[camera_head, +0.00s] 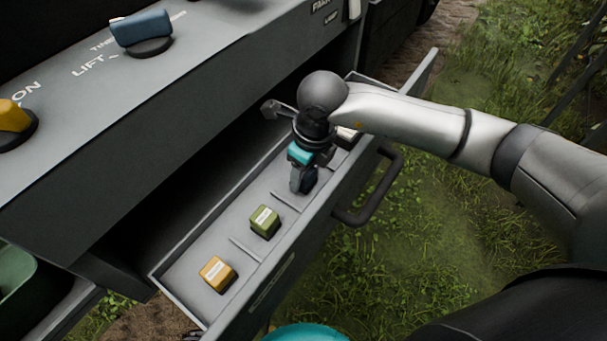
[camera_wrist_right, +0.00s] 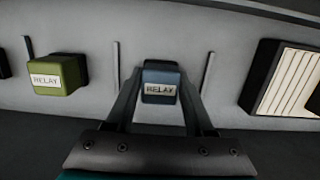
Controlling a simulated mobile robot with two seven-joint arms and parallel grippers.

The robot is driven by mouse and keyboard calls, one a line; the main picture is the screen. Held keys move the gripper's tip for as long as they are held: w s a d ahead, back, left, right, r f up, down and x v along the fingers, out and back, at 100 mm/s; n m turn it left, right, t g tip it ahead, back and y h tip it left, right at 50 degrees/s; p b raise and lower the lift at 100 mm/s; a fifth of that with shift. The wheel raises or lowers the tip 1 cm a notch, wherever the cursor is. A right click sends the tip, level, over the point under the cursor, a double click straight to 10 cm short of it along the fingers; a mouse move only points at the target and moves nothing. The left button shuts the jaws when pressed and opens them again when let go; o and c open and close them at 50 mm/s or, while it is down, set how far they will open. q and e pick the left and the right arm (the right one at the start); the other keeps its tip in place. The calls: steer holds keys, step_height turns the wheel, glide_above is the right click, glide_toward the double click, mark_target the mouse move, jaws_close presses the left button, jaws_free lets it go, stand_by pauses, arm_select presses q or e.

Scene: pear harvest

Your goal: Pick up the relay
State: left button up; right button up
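A blue relay (camera_wrist_right: 160,78) with a RELAY label stands in a compartment of the open drawer (camera_head: 185,262). In the head view the blue relay (camera_head: 310,179) is partly hidden by my right gripper (camera_head: 302,180). My right gripper reaches down into the drawer; in the wrist view its fingers (camera_wrist_right: 160,95) lie on both sides of the blue relay, very near its sides. I cannot tell whether they press on it. A green relay (camera_head: 264,221) and a yellow block (camera_head: 217,274) with a label sit in the nearer compartments. My left gripper is not in view.
Low dividers separate the drawer compartments. A dark block with a pale ribbed face (camera_wrist_right: 290,80) sits in the compartment right of the relay. The drawer handle (camera_head: 372,190) juts out at the front. The grey console (camera_head: 150,75) overhangs the drawer's back. Grass lies beyond.

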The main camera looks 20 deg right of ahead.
jaws_close()
steer(key=shift+r, duration=0.1)
